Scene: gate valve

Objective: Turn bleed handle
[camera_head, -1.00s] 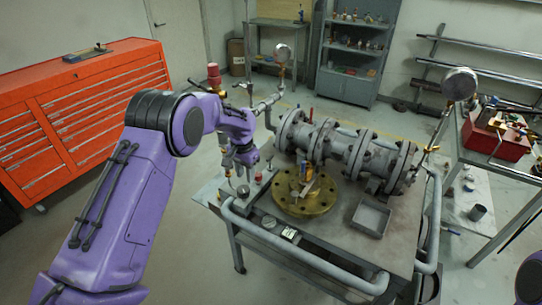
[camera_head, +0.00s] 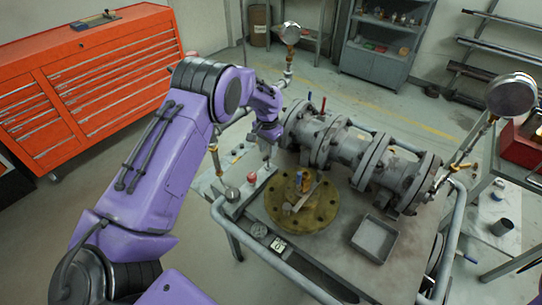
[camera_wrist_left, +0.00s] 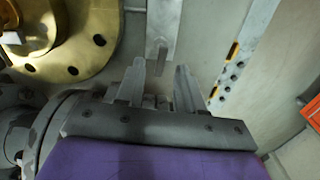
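My left gripper (camera_head: 267,155) reaches down over the workbench beside the flanged grey pipe valve (camera_head: 345,150). In the left wrist view its two fingers (camera_wrist_left: 158,82) are spread apart, with nothing between them. A small grey upright piece (camera_wrist_left: 157,54) stands just beyond the fingertips, in front of a pale grey bar (camera_wrist_left: 164,25); it may be the bleed handle, but I cannot tell. A round brass flange (camera_head: 303,207), with a small blue and metal fitting on it, lies on the bench right of the gripper. My right gripper is out of view.
A gauge (camera_head: 290,33) on a thin pipe rises behind the gripper, and another gauge (camera_head: 511,95) stands at the right. A square metal tray (camera_head: 375,238) sits on the bench. A rail runs along the bench's front edge. A red tool cabinet (camera_head: 85,90) stands at left.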

